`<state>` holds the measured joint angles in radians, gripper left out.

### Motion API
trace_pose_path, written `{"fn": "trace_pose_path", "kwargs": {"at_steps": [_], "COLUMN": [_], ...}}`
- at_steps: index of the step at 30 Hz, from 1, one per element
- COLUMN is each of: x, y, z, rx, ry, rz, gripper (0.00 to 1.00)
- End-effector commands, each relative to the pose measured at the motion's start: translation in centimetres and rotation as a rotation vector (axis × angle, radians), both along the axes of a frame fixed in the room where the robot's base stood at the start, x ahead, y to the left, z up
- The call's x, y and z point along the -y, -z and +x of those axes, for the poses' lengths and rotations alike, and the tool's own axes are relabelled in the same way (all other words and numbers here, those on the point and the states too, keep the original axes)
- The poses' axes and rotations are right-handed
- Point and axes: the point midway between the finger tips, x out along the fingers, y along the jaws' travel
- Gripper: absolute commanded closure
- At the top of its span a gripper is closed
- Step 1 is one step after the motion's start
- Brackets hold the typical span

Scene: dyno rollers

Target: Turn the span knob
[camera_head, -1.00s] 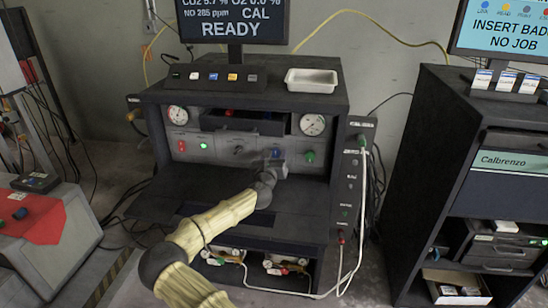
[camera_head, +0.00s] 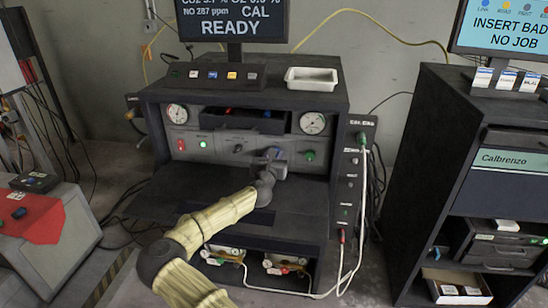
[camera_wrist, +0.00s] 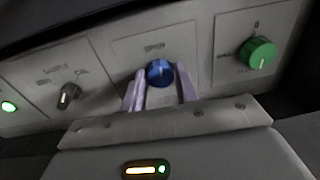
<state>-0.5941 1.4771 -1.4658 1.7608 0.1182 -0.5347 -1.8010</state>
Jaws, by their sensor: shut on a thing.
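The span knob (camera_wrist: 159,73) is a round blue knob on the grey front panel, under a label that reads like "SPAN". In the wrist view my gripper (camera_wrist: 161,88) has one pale finger on each side of it, shut on the knob. A white pointer line on the knob's face looks close to upright. In the head view my gripper (camera_head: 272,160) is at the panel's right half, and the knob there is mostly hidden behind it. The display (camera_head: 229,20) above reads "CAL READY" and "NO 287 ppm".
A green knob (camera_wrist: 259,53) is close on the right, and a small dark selector knob (camera_wrist: 68,96) is on the left. A white tray (camera_head: 312,79) sits on the cabinet top. Gauges, a red switch and a green light are on the same panel. White cables hang at the right.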

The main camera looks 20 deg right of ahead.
Motion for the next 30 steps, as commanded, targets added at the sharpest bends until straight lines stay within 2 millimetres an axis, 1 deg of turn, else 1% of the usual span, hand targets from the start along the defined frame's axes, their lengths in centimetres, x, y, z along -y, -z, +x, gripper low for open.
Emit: {"fn": "trace_pose_path", "kwargs": {"at_steps": [21, 30], "x": [0.14, 0.20], "y": [0.17, 0.20], "z": [-0.13, -0.17], "rx": [0.358, 0.447], "ry": [0.000, 0.001], "rz": [0.532, 0.665], "gripper": [0.93, 0.93]}}
